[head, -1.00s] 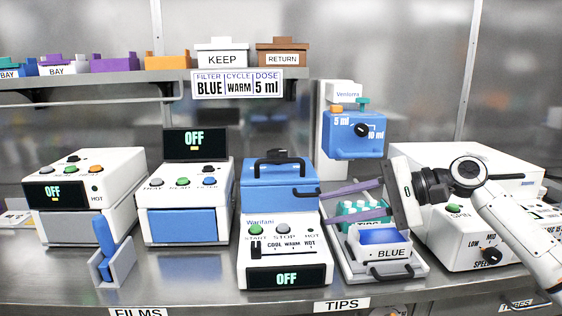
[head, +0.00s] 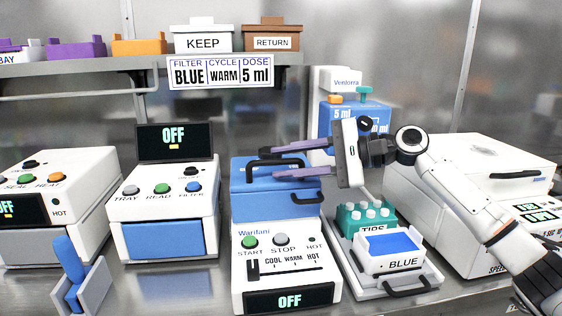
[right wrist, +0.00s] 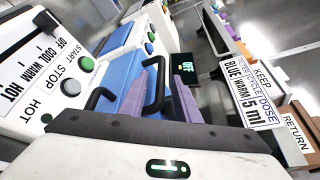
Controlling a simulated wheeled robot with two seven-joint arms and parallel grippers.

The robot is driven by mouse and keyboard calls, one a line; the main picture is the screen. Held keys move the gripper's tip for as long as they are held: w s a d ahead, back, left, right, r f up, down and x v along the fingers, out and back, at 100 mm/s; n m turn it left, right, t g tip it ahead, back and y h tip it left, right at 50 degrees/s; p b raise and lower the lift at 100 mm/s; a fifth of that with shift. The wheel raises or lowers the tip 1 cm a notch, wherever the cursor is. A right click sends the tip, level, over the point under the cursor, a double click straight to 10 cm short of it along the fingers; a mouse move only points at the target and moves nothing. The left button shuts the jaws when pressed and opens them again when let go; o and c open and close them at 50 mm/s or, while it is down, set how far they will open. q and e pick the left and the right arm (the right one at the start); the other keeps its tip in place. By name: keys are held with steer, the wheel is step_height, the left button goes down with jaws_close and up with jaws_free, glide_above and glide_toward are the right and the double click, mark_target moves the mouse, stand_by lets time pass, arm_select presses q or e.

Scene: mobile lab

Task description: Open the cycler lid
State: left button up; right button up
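The cycler is the white Warifani machine (head: 285,262) with a blue lid (head: 262,206), which is down. A black bar handle (head: 262,168) is on top of the lid and a second black handle (head: 308,197) is on its front; the lid also shows in the right wrist view (right wrist: 122,72). My right gripper (head: 273,162) reaches in from the right with its two purple fingers apart, at the top handle. In the right wrist view the top handle (right wrist: 158,88) appears between the fingers; I cannot tell whether they touch it. My left gripper is not in view.
A tips rack (head: 368,217) and a BLUE box (head: 390,253) stand on a tray right of the cycler. A blue dispenser (head: 338,113) is behind, a white spinner machine (head: 460,180) at right. White machines stand at left. A shelf with a sign (head: 220,73) is above.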

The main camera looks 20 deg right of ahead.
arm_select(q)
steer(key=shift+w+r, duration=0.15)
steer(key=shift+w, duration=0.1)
arm_select(e)
steer(key=shift+w+a+f, duration=0.15)
steer(key=shift+w+a, duration=0.3)
steer(key=shift+a, duration=0.1)
jaws_close()
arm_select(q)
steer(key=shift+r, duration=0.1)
